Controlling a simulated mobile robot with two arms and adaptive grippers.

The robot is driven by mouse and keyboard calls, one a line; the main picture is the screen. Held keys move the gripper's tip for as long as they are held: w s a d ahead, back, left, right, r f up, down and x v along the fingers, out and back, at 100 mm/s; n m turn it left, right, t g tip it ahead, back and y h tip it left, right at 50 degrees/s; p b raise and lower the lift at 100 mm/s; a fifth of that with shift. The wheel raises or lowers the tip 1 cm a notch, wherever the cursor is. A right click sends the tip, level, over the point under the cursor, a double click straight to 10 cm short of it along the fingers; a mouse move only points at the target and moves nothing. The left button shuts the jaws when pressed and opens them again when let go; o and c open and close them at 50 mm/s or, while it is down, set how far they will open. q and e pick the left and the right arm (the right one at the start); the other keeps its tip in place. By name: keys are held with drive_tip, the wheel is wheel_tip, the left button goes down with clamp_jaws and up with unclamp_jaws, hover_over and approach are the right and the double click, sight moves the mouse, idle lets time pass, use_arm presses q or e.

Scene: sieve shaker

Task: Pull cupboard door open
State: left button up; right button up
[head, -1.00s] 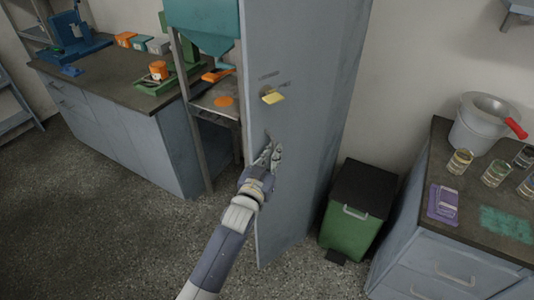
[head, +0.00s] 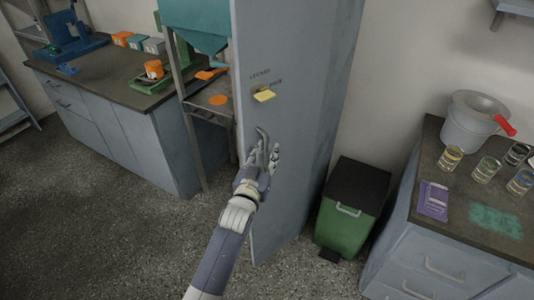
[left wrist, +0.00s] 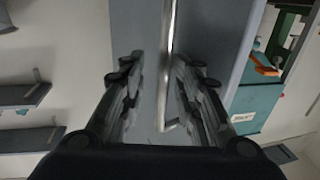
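The tall grey cupboard (head: 300,70) stands in the middle of the head view, and its door looks closed. A metal bar handle (head: 262,137) is on the door; it also shows in the left wrist view (left wrist: 170,45), running between my fingers. A yellow latch piece (head: 264,96) sits above the handle under small lettering. My left gripper (head: 262,158) is at the handle, open, with a finger on each side of the bar; in the left wrist view (left wrist: 160,90) there are gaps between fingers and bar. My right gripper is not in view.
A green bin (head: 343,228) with a black lid stands right of the cupboard. A counter (head: 425,200) with jars and a grey pot (head: 472,125) is further right. A teal hopper on a stand (head: 200,25) and a workbench (head: 120,90) are left. The floor in front is clear.

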use_arm(q)
drive_tip(key=v, duration=1.2)
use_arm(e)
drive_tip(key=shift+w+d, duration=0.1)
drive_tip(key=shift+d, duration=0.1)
